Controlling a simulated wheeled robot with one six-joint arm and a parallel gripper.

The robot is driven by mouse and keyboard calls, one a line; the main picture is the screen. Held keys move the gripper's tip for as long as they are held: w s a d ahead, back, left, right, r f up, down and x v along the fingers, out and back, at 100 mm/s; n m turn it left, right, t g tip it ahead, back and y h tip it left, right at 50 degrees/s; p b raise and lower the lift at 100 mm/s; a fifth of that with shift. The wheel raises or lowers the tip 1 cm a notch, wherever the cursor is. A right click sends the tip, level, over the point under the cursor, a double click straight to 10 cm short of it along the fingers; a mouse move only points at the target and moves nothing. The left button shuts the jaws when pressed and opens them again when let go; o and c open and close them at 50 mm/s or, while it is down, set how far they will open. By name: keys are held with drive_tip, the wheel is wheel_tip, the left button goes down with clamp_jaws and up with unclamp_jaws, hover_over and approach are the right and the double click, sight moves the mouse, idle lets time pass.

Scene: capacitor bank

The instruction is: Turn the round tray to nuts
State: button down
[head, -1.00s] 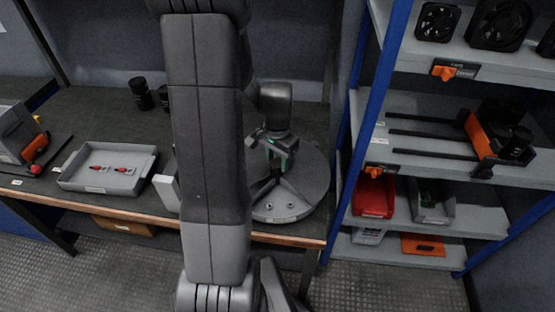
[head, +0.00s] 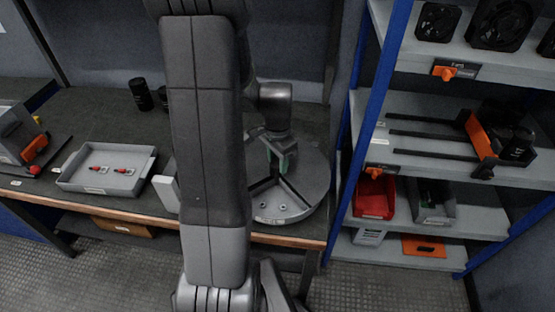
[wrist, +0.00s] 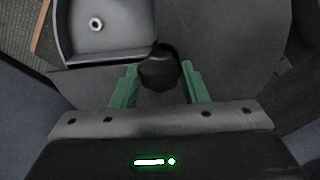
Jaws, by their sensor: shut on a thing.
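The round grey tray (head: 318,180) sits on the bench to the right of my arm, with raised dividers splitting it into compartments. Small nuts (head: 283,207) lie in its front compartment. My gripper (head: 281,163) is over the tray's middle, pointing down. In the wrist view, its green fingers (wrist: 160,76) are shut on a black knob (wrist: 159,70) that stands up from the tray. One nut (wrist: 96,23) shows in a compartment at the upper left of that view. My arm hides the tray's left part in the head view.
A grey bin (head: 75,178) with red-handled parts stands left on the bench. Black cylinders (head: 141,94) stand behind it. A white block (head: 165,186) is close to my arm. A blue-framed shelf (head: 370,110) with fans and bins stands close to the tray's right.

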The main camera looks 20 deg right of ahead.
drive_tip(key=c, duration=0.8)
unclamp_jaws()
drive_tip(key=shift+c, duration=0.2)
drive_tip(key=shift+r, duration=0.1)
wheel_tip(320, 180, up, 14)
drive_tip(key=shift+p, duration=0.4)
drive_tip(key=shift+f, duration=0.25)
wheel_tip(320, 180, down, 14)
drive_tip(key=shift+r+b, duration=0.1)
drive_tip(key=shift+b, duration=0.3)
drive_tip(key=shift+r, duration=0.15)
